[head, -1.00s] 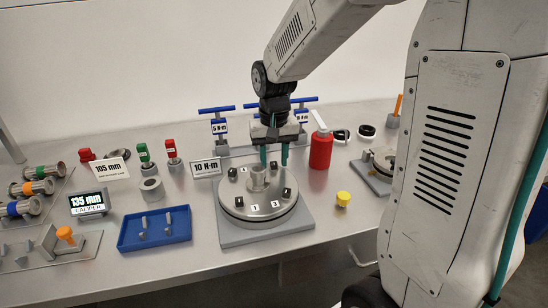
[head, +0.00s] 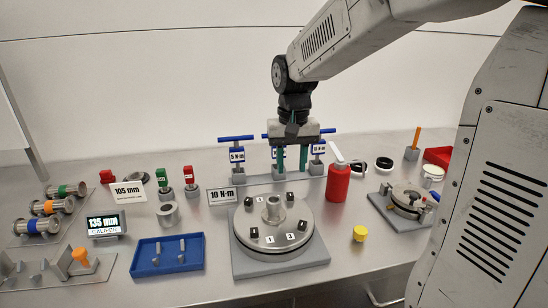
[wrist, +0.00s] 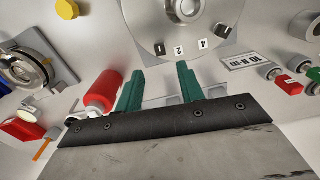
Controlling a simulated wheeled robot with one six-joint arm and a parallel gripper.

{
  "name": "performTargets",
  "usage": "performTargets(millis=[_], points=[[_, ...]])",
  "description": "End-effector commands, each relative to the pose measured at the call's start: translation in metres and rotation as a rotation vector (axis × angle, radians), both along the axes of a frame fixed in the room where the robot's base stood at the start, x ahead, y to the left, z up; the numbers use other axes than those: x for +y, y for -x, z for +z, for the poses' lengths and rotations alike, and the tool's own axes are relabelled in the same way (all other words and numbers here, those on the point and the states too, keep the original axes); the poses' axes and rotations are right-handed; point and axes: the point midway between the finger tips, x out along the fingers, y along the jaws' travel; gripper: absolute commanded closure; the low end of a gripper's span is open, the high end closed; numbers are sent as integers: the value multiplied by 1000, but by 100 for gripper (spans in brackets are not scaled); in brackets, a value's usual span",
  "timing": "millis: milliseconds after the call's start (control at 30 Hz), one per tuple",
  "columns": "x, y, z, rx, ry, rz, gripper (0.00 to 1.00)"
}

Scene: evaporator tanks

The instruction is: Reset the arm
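My gripper (head: 292,158) is in the air above the back of the bench, behind the round steel tank lid (head: 272,226) on its grey base plate. Its two green fingers point down and stand apart with nothing between them; the wrist view shows the same open fingers (wrist: 160,85). The blue T-handled torque tools (head: 237,156) stand in a rack behind the gripper, partly hidden by it. In the wrist view the lid (wrist: 180,15) lies beyond the fingertips, apart from them.
A red bottle (head: 338,183) stands just right of the gripper. A yellow cap (head: 360,233), blue tray (head: 167,262), 10 N·m sign (head: 222,195) and caliper display (head: 104,225) lie around the lid. A second round fixture (head: 408,200) is at the right. The air above the bench is clear.

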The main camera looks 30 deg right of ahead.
Motion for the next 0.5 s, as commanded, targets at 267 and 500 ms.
performTargets(millis=[267, 500], points=[[1, 8, -6, 28, -4, 34, 62], [16, 87, -2, 74, -11, 147, 62]])
